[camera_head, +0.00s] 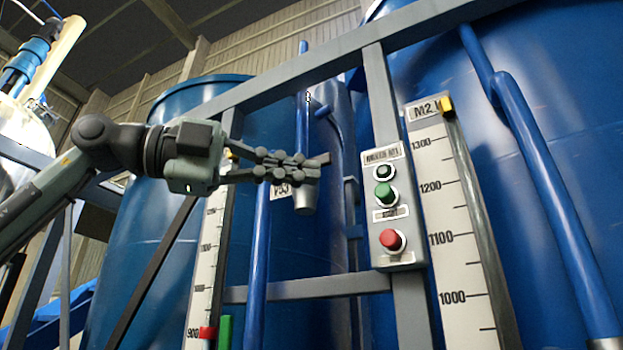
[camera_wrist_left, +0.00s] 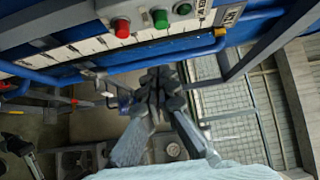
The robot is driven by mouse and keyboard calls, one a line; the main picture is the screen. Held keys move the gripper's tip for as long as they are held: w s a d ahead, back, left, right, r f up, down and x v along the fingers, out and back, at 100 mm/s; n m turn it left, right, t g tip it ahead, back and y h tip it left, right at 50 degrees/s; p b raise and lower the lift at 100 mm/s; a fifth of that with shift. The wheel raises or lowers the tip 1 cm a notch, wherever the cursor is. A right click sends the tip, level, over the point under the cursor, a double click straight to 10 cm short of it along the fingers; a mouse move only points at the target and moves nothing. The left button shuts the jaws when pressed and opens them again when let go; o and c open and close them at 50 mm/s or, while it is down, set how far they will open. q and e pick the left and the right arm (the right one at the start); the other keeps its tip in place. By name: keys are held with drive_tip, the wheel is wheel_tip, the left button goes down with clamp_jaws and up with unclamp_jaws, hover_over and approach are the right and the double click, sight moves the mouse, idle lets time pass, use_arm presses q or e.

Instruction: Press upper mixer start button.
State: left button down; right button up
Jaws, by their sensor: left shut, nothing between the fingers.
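A grey control box (camera_head: 399,258) is fixed to a grey post right of centre in the head view. It carries a small dark button (camera_head: 384,172) at the top, a green button (camera_head: 384,193) below it and a red button (camera_head: 391,240) lowest. My left gripper (camera_head: 312,168) is shut and empty, to the left of the box and apart from it, at about the height of the upper buttons. In the left wrist view the gripper (camera_wrist_left: 158,90) shows shut below the box, with the red button (camera_wrist_left: 122,28) and green button (camera_wrist_left: 160,18) at the top.
Large blue tanks (camera_head: 150,230) stand behind the frame. A grey crossbar (camera_head: 300,287) and blue pipes (camera_head: 258,250) run near my gripper. A white level scale (camera_head: 445,220) stands right of the box, another (camera_head: 208,260) at left. Free space lies between gripper and box.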

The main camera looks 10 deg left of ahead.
sight(385, 194)
use_arm(q)
drive_tip(key=w+d+p, duration=0.1)
drive_tip(key=w+d, duration=0.2)
drive_tip(key=d, duration=0.1)
drive_tip(key=w+d+p, duration=0.1)
drive_tip(key=w+d, duration=0.3)
drive_tip(key=shift+w+d, duration=0.15)
drive_tip(key=shift+w, duration=0.1)
use_arm(e)
wheel_tip(385, 194, down, 6)
use_arm(q)
drive_tip(key=shift+w, duration=0.1)
use_arm(e)
drive_tip(key=shift+w+a, duration=0.1)
drive_tip(key=shift+w, duration=0.05)
